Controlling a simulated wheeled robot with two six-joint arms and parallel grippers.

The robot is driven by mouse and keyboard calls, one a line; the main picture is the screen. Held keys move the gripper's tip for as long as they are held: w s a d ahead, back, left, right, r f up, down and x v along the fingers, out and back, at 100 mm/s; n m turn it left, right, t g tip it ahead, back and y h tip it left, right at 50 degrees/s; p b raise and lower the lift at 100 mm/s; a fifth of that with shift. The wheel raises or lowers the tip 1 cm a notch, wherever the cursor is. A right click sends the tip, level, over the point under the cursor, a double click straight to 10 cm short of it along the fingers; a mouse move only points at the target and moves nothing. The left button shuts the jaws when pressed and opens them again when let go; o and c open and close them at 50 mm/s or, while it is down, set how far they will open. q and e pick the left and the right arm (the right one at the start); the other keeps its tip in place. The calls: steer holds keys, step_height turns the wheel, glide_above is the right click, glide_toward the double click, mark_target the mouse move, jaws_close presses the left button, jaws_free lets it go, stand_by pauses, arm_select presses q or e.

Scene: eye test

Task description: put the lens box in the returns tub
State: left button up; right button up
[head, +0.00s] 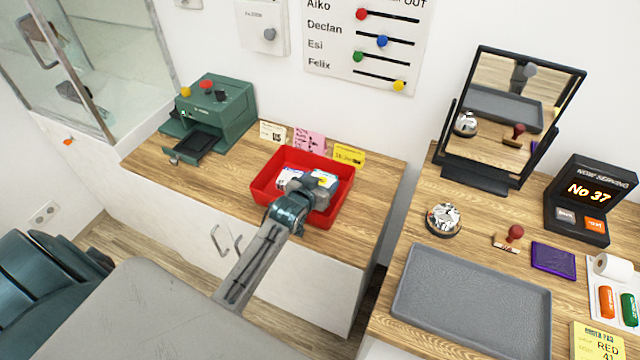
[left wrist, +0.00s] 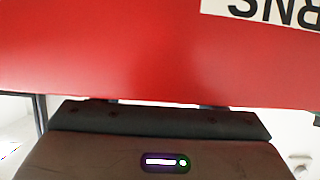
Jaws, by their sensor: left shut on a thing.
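The returns tub (head: 262,188) is a red open tub on the left wooden counter. In the left wrist view its red wall (left wrist: 120,60) fills the upper part, with part of a white label upside down. My left gripper (head: 308,184) reaches over the tub's near wall and is shut. A small white and blue box (head: 326,179), apparently the lens box, shows at its fingertips, within the tub's outline; I cannot tell whether it touches the bottom. Another white item (head: 288,178) lies in the tub to the left. The fingertips are largely hidden. My right gripper is not in view.
A green machine (head: 215,110) with an open drawer stands left of the tub. Small white, pink (head: 309,141) and yellow cards stand behind it. The right counter holds a grey tray (head: 470,300), a bell (head: 443,219), a stamp and a mirror. A gap separates the counters.

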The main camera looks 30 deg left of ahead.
arm_select(q)
steer(key=shift+f, duration=0.85)
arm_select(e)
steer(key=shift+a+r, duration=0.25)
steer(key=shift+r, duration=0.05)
arm_select(q)
steer(key=shift+f, duration=0.1)
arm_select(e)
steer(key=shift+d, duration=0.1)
